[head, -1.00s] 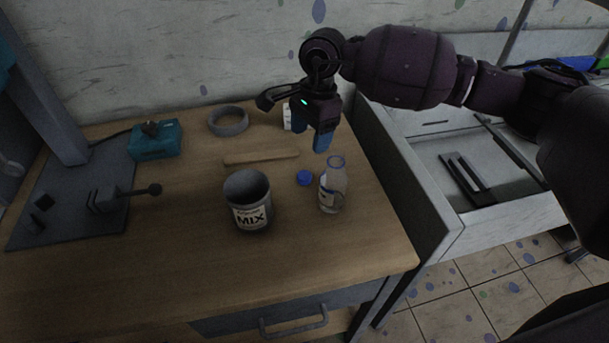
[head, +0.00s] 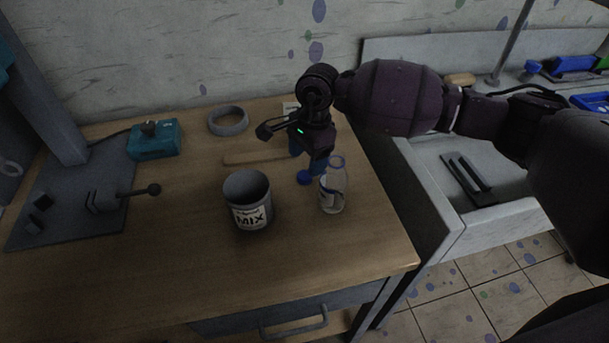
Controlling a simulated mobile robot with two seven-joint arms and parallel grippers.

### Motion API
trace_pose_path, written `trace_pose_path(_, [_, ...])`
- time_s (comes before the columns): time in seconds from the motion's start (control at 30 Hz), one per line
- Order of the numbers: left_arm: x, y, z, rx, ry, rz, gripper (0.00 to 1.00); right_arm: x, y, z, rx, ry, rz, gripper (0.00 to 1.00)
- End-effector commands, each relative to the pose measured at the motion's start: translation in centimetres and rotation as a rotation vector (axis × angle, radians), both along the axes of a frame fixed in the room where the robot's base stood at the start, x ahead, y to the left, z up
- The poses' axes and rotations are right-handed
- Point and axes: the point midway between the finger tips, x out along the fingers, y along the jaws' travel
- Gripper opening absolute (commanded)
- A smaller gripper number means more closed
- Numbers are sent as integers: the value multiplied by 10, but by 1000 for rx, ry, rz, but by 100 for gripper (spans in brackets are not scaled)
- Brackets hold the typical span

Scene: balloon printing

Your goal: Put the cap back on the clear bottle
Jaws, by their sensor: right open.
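The clear bottle (head: 333,190) stands upright and uncapped on the wooden table (head: 150,265), with a bluish ring at its mouth and a label on its side. The blue cap (head: 304,178) lies on the table just left of the bottle. My right gripper (head: 307,160) points down just above and behind the cap, its blue fingertips apart. It holds nothing that I can see, and its fingers partly cover the space behind the cap and bottle. My left gripper is not in view.
A grey can labelled MIX (head: 248,202) stands left of the bottle. A wooden stick (head: 250,159), a grey ring (head: 228,121) and a teal box (head: 155,140) lie farther back. A dark metal plate (head: 75,215) is at left. The table's front is clear.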

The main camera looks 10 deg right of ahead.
Motion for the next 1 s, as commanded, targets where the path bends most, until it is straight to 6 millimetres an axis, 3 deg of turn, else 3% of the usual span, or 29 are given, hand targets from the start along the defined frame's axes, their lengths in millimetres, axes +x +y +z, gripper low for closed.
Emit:
trace_pose_path(0.3, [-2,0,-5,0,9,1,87,-3,4,-41,1,3,-1,66])
trace_pose_path(0.67, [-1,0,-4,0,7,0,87,-2,4,-44,0,0,0,66])
trace_pose_path(1.0, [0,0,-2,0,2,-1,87,-3,4,-44,0,1,0,17])
